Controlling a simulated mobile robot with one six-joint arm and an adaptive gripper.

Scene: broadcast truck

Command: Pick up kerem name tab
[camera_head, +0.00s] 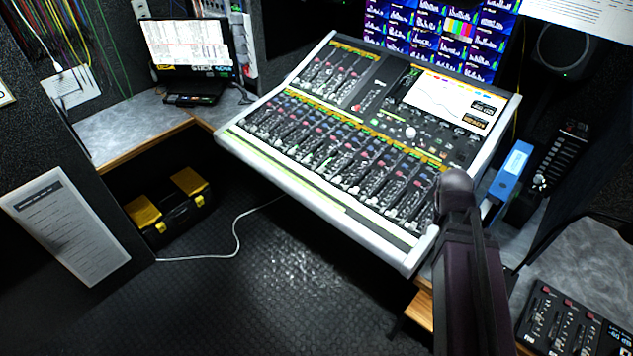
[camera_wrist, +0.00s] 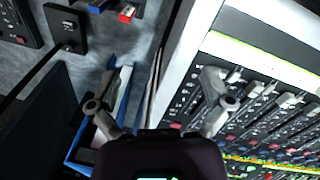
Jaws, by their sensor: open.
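No name tab with a readable "Kerem" label can be picked out in either view. My gripper (camera_wrist: 160,105) is open and empty, its two fingers spread wide in the wrist view. Its left finger overlaps a blue holder (camera_wrist: 76,146) with pale, thin contents. Its right finger shows in front of the mixing console (camera_wrist: 255,38). I cannot tell whether either finger touches anything. In the head view my dark arm reaches up from the bottom right to the console's right edge, and the gripper's fingers cannot be made out there.
The large console (camera_head: 286,184) fills the middle of the head view. A blue box (camera_head: 513,168) stands right of it, near a black fader unit (camera_head: 560,160). A small control panel (camera_head: 565,325) lies at bottom right. A yellow-and-black case (camera_head: 176,213) sits below the left desk (camera_head: 125,127).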

